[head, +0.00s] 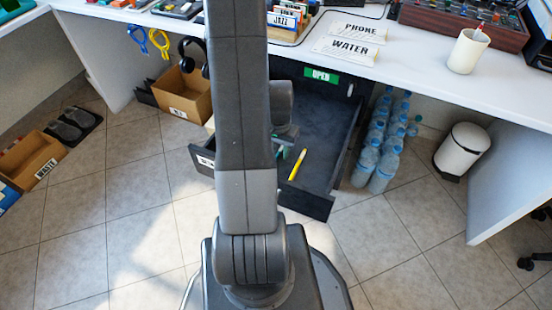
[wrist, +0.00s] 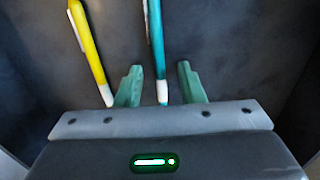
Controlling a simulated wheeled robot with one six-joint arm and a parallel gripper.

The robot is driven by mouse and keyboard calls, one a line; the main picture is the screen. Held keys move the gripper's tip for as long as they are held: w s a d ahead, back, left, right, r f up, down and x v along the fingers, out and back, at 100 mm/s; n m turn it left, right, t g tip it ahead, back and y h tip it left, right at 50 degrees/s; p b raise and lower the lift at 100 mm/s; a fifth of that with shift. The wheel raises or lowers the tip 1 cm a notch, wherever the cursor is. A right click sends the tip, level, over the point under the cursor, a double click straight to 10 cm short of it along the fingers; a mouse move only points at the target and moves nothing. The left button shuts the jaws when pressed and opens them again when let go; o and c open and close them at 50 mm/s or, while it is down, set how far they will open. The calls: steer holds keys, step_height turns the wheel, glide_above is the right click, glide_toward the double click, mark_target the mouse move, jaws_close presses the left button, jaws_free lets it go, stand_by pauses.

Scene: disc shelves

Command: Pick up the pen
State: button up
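A yellow pen (head: 298,164) with a white tip lies in the open dark drawer (head: 325,140). It also shows at the upper left of the wrist view (wrist: 87,50), left of my fingers. A teal pen (wrist: 156,45) with a white tip lies in the drawer, right of the yellow one. My gripper (wrist: 160,70) is open over the drawer floor. Its two green fingers stand either side of the teal pen's tip end, with a gap on both sides. In the head view my arm hides most of my gripper and the drawer's left part.
The white desk (head: 400,70) overhangs the drawer's back, and the drawer walls surround my gripper. Water bottles (head: 378,145) stand close right of the drawer. A cardboard box (head: 185,92) stands to the left. Tiled floor is free in front.

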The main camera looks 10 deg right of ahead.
steer(key=shift+f, duration=0.1)
steer(key=shift+c, duration=0.4)
jaws_close()
step_height(320, 180, up, 18)
steer(key=p, duration=0.9)
steer(key=w+a+f+n+b, duration=0.3)
steer(key=w+a, duration=0.3)
steer(key=w, duration=0.1)
steer(key=w+a+f+n+b, duration=0.2)
steer(key=w+a+n, duration=0.25)
steer(key=w, duration=0.35)
steer(key=s+r+p, duration=0.3)
steer(key=r+p, duration=0.7)
steer(key=p, duration=1.1)
steer(key=shift+a+r+m, duration=0.2)
steer(key=shift+r+m, duration=0.05)
steer(key=shift+m, duration=0.1)
